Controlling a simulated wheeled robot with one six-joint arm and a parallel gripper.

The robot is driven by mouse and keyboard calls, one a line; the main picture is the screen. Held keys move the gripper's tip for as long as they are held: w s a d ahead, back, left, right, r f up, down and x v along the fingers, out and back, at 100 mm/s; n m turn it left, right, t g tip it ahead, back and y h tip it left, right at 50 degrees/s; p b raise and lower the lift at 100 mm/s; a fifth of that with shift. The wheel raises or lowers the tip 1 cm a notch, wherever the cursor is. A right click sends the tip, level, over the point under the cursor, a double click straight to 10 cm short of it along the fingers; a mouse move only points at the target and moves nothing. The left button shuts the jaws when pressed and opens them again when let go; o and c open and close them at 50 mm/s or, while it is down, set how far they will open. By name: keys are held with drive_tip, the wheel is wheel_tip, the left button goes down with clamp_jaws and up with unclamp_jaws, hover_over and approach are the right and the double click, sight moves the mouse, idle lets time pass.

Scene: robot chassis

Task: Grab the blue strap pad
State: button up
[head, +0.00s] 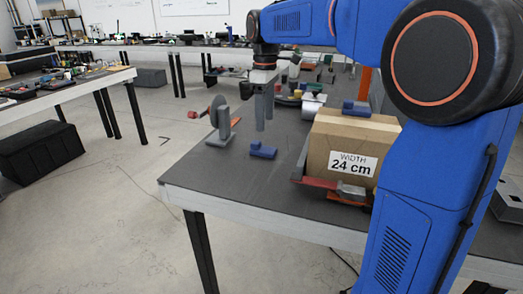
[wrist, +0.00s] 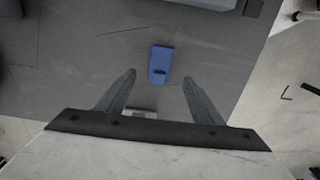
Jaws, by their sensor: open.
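A small blue strap pad (head: 263,150) lies on the dark grey table top, near the table's left part. It also shows in the wrist view (wrist: 160,64), ahead of the fingertips and roughly centred between them. My gripper (head: 264,125) points down above the table, close to the pad in the head view. In the wrist view my gripper (wrist: 158,80) has its two fingers apart, with nothing held between them. A second, similar blue piece (head: 357,107) lies on top of the cardboard box.
A cardboard box (head: 335,142) labelled "WIDTH 24 cm" stands on a red holder (head: 322,182) to the right. A grey upright stand with a red arm (head: 222,128) is left of the pad. The table's front edge (head: 250,212) is near; bare table lies before the pad.

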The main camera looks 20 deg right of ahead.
sight(263, 149)
drive_tip(key=f, duration=1)
drive_tip(key=shift+a, duration=0.25)
drive_tip(key=shift+c, duration=0.2)
drive_tip(key=c, duration=1.1)
